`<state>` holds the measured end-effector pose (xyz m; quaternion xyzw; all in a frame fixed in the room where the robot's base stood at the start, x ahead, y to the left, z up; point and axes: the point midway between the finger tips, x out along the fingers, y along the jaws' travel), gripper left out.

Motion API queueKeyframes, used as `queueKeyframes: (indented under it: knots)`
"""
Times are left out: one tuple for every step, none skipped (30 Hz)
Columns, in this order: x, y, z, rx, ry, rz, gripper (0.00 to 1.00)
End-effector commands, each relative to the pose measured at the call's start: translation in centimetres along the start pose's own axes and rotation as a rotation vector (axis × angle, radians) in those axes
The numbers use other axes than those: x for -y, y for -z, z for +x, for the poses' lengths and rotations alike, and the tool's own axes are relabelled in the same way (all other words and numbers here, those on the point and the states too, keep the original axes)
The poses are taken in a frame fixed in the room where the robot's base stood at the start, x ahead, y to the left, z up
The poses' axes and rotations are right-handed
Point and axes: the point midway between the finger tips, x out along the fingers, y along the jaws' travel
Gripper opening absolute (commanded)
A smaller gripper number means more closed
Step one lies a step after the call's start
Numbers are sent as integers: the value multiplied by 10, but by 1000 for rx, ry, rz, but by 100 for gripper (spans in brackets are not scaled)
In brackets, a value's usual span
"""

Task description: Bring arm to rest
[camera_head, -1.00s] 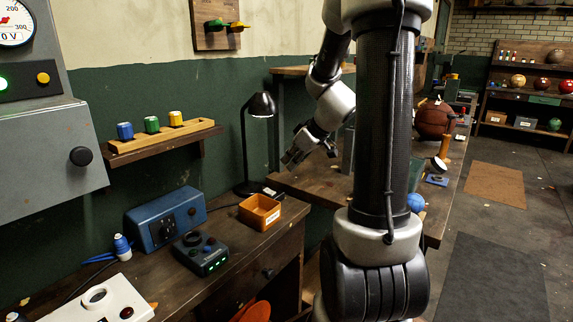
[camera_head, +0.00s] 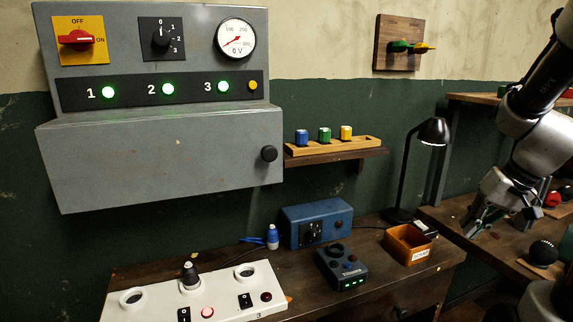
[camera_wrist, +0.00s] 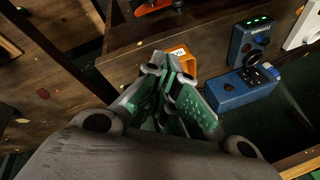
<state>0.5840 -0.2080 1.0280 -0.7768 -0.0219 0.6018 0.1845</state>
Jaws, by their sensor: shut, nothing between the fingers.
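My gripper (camera_head: 477,226) is at the right of the head view, at the end of my arm, pointing down and to the left. It hangs empty near the desk lamp and the right-hand table. In the wrist view my gripper (camera_wrist: 166,98) fills the middle, its greenish finger pads close together with nothing between them. Past its fingertips in that view lies the small orange bin (camera_wrist: 183,58), partly hidden by the fingers.
A wooden desk (camera_head: 385,290) holds the orange bin (camera_head: 408,246), a blue box (camera_head: 316,222), a dark control box (camera_head: 341,268) and a white panel (camera_head: 225,295). A black lamp (camera_head: 433,131) stands near my gripper. A grey cabinet (camera_head: 160,160) hangs on the wall.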

Motion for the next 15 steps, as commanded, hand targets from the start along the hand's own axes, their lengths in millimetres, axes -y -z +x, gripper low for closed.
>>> queueKeyframes:
  knots:
    - [8,-19,-13,27,-32,17,0]
    - [11,-30,-20,43,-57,30,0]
    - [14,-44,-30,58,-92,43,0]
    - [16,-55,-38,66,-119,47,0]
    - [19,-65,-45,68,-147,45,0]
    - [21,-77,-55,65,-183,34,0]
    - [23,-84,-62,58,-209,18,0]
    - [24,-92,-69,49,-232,-2,0]
    - [26,-99,-77,31,-255,-38,0]
    - [28,-104,-82,15,-269,-73,0]
    - [30,-107,-86,-2,-279,-110,0]
    - [34,-110,-91,-26,-283,-152,0]
    - [38,-112,-94,-45,-283,-179,0]
    - [42,-113,-97,-62,-277,-200,0]
    - [47,-114,-100,-83,-269,-222,0]
